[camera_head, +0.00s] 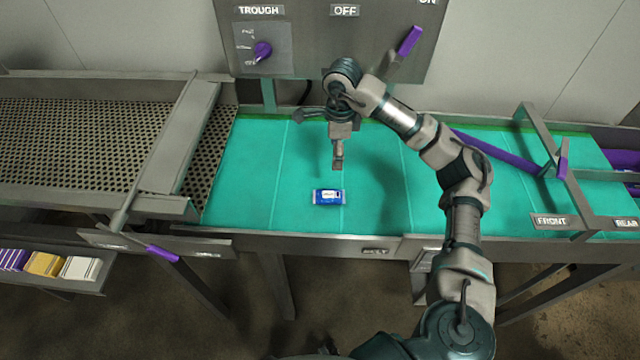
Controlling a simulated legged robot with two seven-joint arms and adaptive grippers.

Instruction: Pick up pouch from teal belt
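A small blue pouch (328,197) with white markings lies flat on the teal belt (255,190), near the belt's front edge. My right arm comes in from the lower right and reaches over the belt. My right gripper (338,166) points down and appears just behind and above the pouch in the picture, apart from it. The fingers show as one narrow shape, so I cannot tell whether they are open or shut. Nothing is seen held in it. My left gripper is not in view.
A perforated metal tray (90,130) adjoins the belt on the left. A control panel with a purple knob (262,51) and a purple-handled lever (410,40) stands behind. A purple bar (500,152) crosses the belt at right. A shelf of packs (45,265) sits lower left.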

